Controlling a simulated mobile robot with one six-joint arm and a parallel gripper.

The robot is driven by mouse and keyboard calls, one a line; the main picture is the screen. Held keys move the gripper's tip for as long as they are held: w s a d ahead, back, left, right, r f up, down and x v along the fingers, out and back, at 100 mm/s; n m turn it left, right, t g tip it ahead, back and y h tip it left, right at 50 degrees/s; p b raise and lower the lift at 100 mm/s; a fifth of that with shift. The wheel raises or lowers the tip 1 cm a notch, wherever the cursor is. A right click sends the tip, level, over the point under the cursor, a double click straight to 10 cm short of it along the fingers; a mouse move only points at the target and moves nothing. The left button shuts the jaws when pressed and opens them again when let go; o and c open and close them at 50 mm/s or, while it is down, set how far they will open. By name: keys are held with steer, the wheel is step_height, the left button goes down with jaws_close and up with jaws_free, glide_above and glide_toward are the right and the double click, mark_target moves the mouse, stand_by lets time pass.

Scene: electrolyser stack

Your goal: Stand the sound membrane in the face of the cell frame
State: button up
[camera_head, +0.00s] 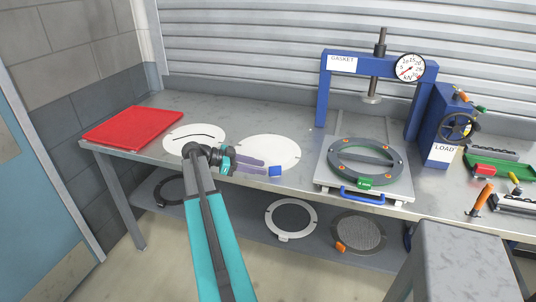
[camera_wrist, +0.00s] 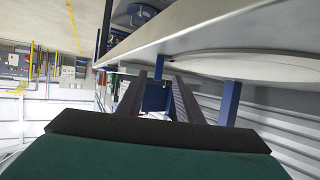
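Two white membrane discs lie flat on the bench. The left disc (camera_head: 181,148) has a dark curved line like a tear across it. The right disc (camera_head: 276,150) shows no mark and has a blue tab (camera_head: 275,171) at its front edge. In the wrist view, the blue tab (camera_wrist: 155,98) appears between or just beyond my fingers, and the white disc (camera_wrist: 255,66) lies beside them. My gripper (camera_head: 265,167) is open at the disc's front edge, fingers pointing right toward the tab. The cell frame, a grey-green ring (camera_head: 337,160), lies on a plate under the press.
The blue gasket press (camera_head: 324,95) with a dial stands over the plate, which has a blue front handle (camera_head: 362,197). A red mat (camera_head: 130,128) lies at the left. Tools and a green tray (camera_head: 500,168) are at the right. Several ring parts sit on the lower shelf.

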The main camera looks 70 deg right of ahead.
mark_target(270, 176)
steer(key=shift+s, duration=0.1)
steer(key=shift+s+d+f+p, duration=0.15)
steer(key=shift+s+d+p, duration=0.25)
steer(key=shift+s+p, duration=0.4)
steer(key=shift+p+x, duration=0.7)
steer(key=shift+x, duration=0.95)
steer(key=shift+f, duration=0.1)
jaws_close()
